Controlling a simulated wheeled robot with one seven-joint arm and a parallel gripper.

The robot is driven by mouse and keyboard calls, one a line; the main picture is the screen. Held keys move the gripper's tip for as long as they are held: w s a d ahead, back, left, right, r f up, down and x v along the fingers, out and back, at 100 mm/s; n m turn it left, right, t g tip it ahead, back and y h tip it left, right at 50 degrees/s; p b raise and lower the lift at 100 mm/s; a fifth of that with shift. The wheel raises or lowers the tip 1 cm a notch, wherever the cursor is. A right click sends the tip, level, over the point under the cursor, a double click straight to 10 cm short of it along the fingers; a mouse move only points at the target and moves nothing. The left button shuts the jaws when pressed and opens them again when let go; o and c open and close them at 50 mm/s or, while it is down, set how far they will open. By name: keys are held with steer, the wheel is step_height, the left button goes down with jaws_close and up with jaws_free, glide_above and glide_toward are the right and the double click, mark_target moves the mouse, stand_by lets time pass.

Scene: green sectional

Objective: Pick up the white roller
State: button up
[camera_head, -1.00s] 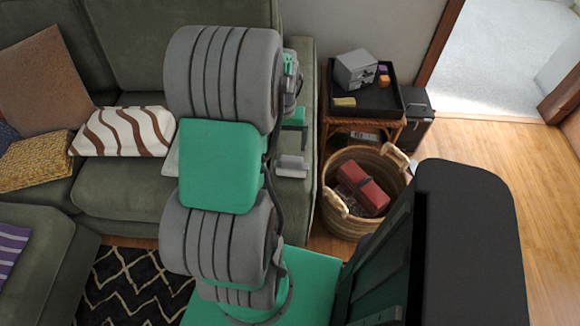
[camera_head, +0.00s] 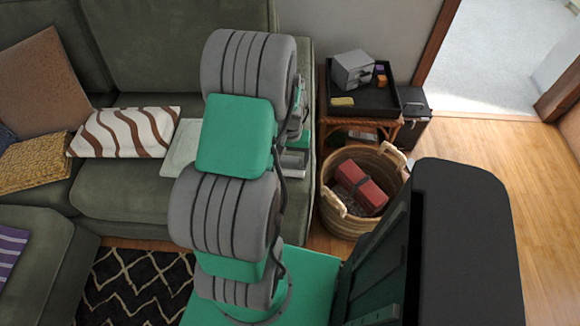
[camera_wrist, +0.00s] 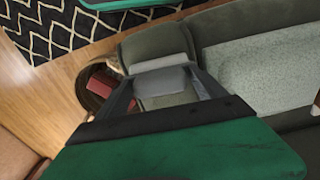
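The white roller (camera_wrist: 158,65) shows in the wrist view as a pale band lying across the end of the sofa's arm, with a greyer face below it. In the head view, a small pale part (camera_head: 294,158) shows on the sofa arm beside my arm, mostly hidden by it. My gripper (camera_wrist: 163,78) points down toward the sofa arm. Its dark fingers stand apart, and the pale roller shows between and just beyond their tips. I cannot tell whether the fingers touch it.
The green sofa (camera_head: 120,200) holds a striped cushion (camera_head: 125,132) and a pale cloth (camera_head: 181,150). To the right are a side table with a black tray (camera_head: 375,98) and a wicker basket (camera_head: 345,220) holding a red item (camera_head: 362,187). Wooden floor (camera_head: 490,170) is clear further right.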

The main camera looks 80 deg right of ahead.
steer(key=c, duration=1.2)
steer(key=shift+r, duration=0.1)
steer(key=shift+d+r, duration=0.1)
steer(key=shift+r, duration=0.1)
step_height(320, 180, up, 2)
steer(key=shift+r, duration=0.2)
steer(key=s+a+r+b, duration=0.1)
steer(key=s+a+r, duration=0.6)
steer(key=s+r, duration=0.3)
steer(key=shift+s+a, duration=0.2)
steer(key=shift+s, duration=0.85)
